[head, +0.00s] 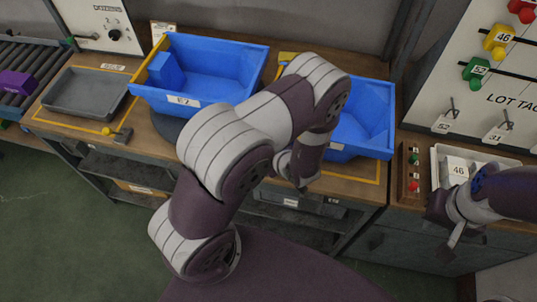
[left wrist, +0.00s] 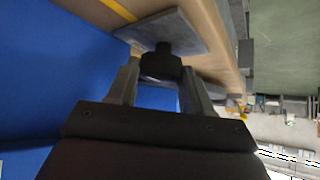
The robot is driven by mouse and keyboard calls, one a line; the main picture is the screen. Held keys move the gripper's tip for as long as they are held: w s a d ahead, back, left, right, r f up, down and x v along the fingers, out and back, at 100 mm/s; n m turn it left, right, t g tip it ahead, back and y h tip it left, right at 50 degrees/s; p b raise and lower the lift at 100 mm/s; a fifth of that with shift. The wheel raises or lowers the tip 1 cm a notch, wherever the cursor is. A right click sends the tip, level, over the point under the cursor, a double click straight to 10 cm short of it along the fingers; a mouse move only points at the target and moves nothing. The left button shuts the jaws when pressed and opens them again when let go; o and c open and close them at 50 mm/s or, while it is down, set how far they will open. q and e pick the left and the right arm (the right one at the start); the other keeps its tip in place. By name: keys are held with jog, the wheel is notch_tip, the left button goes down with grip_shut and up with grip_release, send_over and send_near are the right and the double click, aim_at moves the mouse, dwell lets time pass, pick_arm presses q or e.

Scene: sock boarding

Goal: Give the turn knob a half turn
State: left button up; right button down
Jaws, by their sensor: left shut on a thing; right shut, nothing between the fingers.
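A black turn knob (left wrist: 161,63) stands on a grey square plate (left wrist: 185,38) near the bench edge in the left wrist view. My left gripper (left wrist: 158,84) is shut on the knob, with one finger on each side. In the head view my left arm reaches across the bench and hides the knob; my left gripper's tips are hard to make out there. My right gripper (head: 447,220) is shut and empty at the right, in front of the white tray.
Two blue bins, one left (head: 217,62) and one right (head: 362,115), stand on the bench beside my left arm. A grey tray (head: 84,92) lies at the left. A button strip (head: 413,172) and a white tray (head: 437,163) are near my right gripper.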

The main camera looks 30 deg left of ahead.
pick_arm(q)
jog(key=o, duration=1)
jog(key=shift+w, duration=0.1)
jog(key=shift+o, duration=0.2)
jog(key=p+v, duration=0.1)
jog(key=v, duration=1.1)
jog(key=shift+r, duration=0.3)
jog(key=shift+d+f, duration=0.1)
jog(key=shift+d, duration=0.1)
